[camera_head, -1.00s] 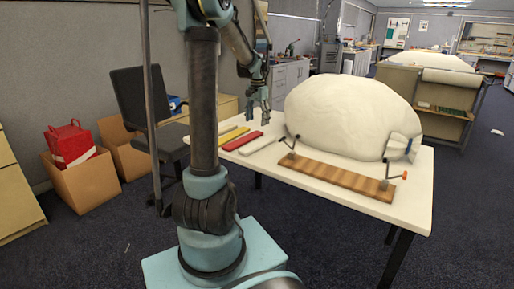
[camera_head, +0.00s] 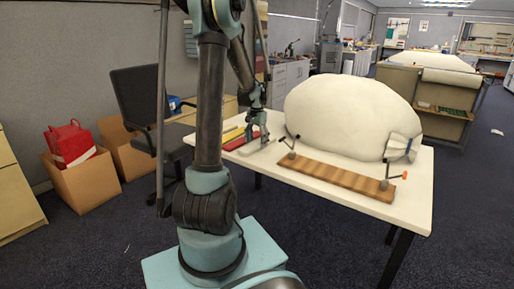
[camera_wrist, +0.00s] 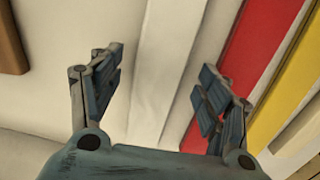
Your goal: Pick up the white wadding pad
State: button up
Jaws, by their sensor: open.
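The white wadding pad (camera_wrist: 166,75) is a long pale strip, running lengthwise between my two fingers in the wrist view. In the head view it lies on the white table, and my gripper hides most of it. My gripper (camera_wrist: 158,78) is open and empty, with one finger on each side of the pad. In the head view my gripper (camera_head: 256,138) hangs low, fingers down, over the table's left part. I cannot tell how far the fingertips are above the table.
A red strip (camera_wrist: 237,60) lies close beside the pad, under my right finger. A yellow strip (camera_wrist: 290,85) lies beyond it. A large cream bundle (camera_head: 350,115) and a brown board (camera_head: 335,175) with clamps stand to the right on the table (camera_head: 410,205).

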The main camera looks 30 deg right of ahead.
jog(key=shift+f, duration=0.3)
jog(key=shift+c, duration=0.2)
jog(key=c, duration=0.9)
